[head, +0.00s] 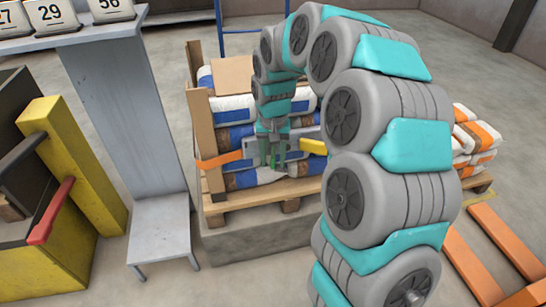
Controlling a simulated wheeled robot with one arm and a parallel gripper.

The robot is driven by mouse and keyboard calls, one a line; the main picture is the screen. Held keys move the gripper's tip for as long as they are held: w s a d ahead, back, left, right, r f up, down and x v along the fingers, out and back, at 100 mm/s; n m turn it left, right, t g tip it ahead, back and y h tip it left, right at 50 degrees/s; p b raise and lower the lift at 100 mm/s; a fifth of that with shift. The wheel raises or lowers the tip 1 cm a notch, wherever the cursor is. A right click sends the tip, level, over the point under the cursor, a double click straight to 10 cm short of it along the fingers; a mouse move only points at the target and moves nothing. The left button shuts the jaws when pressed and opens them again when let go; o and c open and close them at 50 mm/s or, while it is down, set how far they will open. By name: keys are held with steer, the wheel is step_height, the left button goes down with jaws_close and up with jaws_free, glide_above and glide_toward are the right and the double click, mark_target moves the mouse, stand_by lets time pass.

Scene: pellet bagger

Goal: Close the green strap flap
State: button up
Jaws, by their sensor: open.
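A pallet load of white and blue bags has an orange strap (217,160) around its front, leading to a grey strap fitting (250,148). A small green part, probably the green strap flap (282,158), shows at the front of this fitting, partly hidden by my fingers. I cannot tell how far the flap is open. A yellow piece (313,146) sticks out at the fitting's right. My gripper (273,163) points down in front of the fitting, with its fingers apart. I cannot tell whether they touch the flap.
The load stands on a wooden pallet (236,209) with a wooden post (204,130) at its left. A grey stand (162,225) and a yellow machine with a red lever (52,212) are left. Orange forks (480,262) and more bags (476,140) lie right.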

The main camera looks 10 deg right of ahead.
jaws_close()
steer(key=shift+a, duration=0.1)
stand_by(0.7)
steer(key=shift+w+a+r+m+b, duration=0.15)
steer(key=shift+w+a+m, duration=0.35)
steer(key=shift+m, duration=1.15)
steer(key=shift+w+a+f+m+b, duration=0.15)
steer(key=shift+w+a+m, duration=0.4)
steer(key=shift+m, duration=1.15)
steer(key=shift+w+a+r+m+b, duration=0.1)
steer(key=shift+w+a+m+b, duration=0.35)
steer(key=shift+m, duration=1.2)
steer(key=shift+s+a, duration=0.1)
steer(key=shift+a, duration=0.1)
jaws_free()
